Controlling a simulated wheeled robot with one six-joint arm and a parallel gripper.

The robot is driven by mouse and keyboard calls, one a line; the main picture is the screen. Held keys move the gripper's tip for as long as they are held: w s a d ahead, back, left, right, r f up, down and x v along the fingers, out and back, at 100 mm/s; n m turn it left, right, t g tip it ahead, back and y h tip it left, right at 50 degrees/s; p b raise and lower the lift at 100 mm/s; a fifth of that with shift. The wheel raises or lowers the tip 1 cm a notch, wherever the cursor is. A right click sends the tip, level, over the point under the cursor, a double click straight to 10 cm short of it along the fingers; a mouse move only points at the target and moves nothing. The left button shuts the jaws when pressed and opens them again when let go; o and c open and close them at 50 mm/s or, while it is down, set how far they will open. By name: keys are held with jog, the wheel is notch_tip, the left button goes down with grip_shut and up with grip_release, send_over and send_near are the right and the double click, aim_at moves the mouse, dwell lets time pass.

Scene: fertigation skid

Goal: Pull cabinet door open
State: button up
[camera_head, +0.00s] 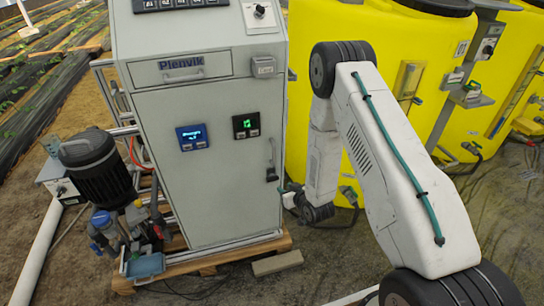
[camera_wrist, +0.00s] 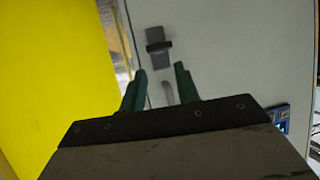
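The grey cabinet door (camera_head: 222,165) is closed on the front of the cabinet. Its handle (camera_head: 271,158) is a slim upright grey bar near the door's right edge, with a dark piece at its lower end. My gripper (camera_head: 285,189) is beside the cabinet's right edge, a little below and right of the handle. In the wrist view, my gripper (camera_wrist: 160,80) has its two green fingers apart with nothing held. I cannot tell the remaining depth; no contact is visible.
Yellow tanks (camera_head: 395,75) stand close on the right, and one fills the left of the wrist view (camera_wrist: 55,80). A black pump motor (camera_head: 95,165) stands left of the cabinet. A wooden pallet (camera_head: 210,262) lies underneath. The ground in front is mostly clear.

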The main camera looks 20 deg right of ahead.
aim_at(274, 164)
notch_tip(274, 164, up, 9)
jog(key=w+t+y, duration=0.1)
jog(key=w+t, duration=0.2)
jog(key=t, duration=0.2)
jog(key=shift+w+a+f, duration=0.1)
jog(key=shift+w+a, duration=0.2)
jog(key=shift+w, duration=0.95)
jog(key=shift+w+a+r, duration=0.1)
jog(key=shift+w+a, duration=0.25)
jog(key=shift+w, duration=0.9)
jog(key=shift+w+a+f, duration=0.1)
jog(key=shift+w+a, duration=0.2)
jog(key=shift+w, duration=0.95)
jog(key=shift+c, duration=0.3)
